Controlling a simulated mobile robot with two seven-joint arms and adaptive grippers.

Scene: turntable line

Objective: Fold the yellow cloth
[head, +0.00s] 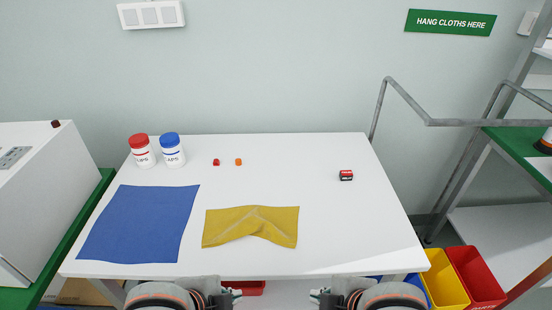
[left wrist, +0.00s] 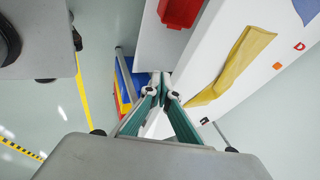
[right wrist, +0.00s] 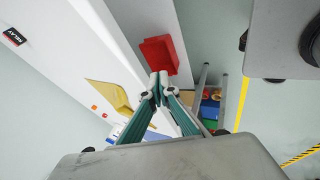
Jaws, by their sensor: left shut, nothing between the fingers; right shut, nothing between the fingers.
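The yellow cloth (head: 225,228) lies on the white table, right of the blue cloth. It is wider than deep, with creases near its middle and a front edge that bows inward there. It also shows in the left wrist view (left wrist: 234,66) and the right wrist view (right wrist: 112,97). My left gripper (head: 238,296) and right gripper (head: 314,296) are low in the head view, at the table's front edge, apart from the cloth. Both are shut and empty; the fingertips meet in the left wrist view (left wrist: 160,82) and the right wrist view (right wrist: 158,82).
A flat blue cloth (head: 140,225) lies at the left of the table (head: 345,235). A red-lidded jar (head: 143,153) and blue-lidded jar (head: 173,153) stand behind it. Small red (head: 216,162) and orange (head: 238,162) pieces and a relay block (head: 346,175) lie behind the yellow cloth.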

